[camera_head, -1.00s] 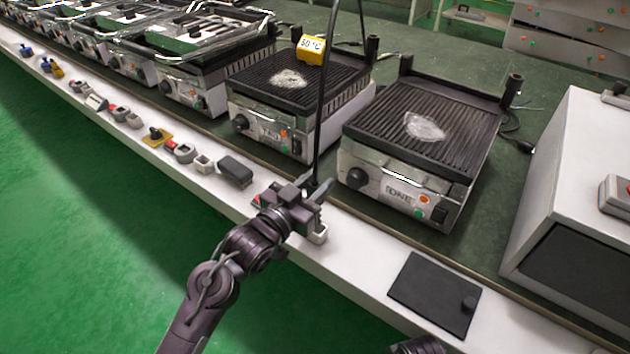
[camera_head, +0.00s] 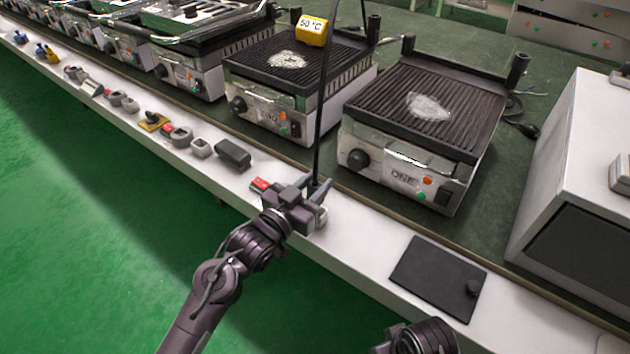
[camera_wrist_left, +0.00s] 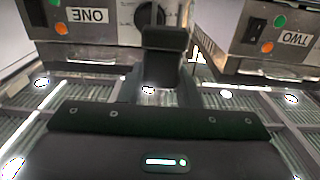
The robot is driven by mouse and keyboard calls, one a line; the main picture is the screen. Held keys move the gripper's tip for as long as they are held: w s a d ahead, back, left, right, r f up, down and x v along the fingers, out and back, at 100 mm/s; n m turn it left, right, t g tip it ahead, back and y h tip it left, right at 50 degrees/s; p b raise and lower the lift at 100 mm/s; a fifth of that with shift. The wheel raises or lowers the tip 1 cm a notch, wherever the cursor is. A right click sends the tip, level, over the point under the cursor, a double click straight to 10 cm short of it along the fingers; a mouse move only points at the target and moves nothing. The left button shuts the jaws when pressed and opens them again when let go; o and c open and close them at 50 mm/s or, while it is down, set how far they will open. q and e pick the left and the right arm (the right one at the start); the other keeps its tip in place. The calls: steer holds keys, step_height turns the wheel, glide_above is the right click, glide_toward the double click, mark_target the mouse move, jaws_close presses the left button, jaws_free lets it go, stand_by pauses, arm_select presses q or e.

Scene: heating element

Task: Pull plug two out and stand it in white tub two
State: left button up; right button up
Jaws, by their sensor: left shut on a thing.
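My left gripper (camera_head: 318,190) is shut at the lower end of a black cable (camera_head: 322,95) that hangs from above, between the heaters ONE (camera_head: 405,175) and TWO (camera_head: 270,122). The plug on this cable is mostly hidden by the fingers. A small white tub (camera_head: 321,217) shows partly on the white ledge just below and behind the gripper; I cannot tell whether the plug touches it. The left wrist view shows the dark gripper block (camera_wrist_left: 163,70) in front of the ONE label (camera_wrist_left: 87,15), with the TWO label (camera_wrist_left: 290,40) at right.
On the white ledge are a red piece (camera_head: 260,185), a dark box (camera_head: 233,153), a pale tub (camera_head: 201,148) and a black plate (camera_head: 437,278). A white cabinet (camera_head: 575,150) stands at right. Part of my right arm shows at the bottom edge; its fingertips are out of view.

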arm_select(q)
steer(key=shift+p, duration=0.4)
stand_by(0.5)
stand_by(0.4)
steer(key=shift+p, duration=0.65)
stand_by(0.6)
steer(key=shift+f+b, duration=1.35)
steer(key=shift+f, duration=1.1)
steer(key=o, duration=1)
steer(key=shift+o, duration=0.2)
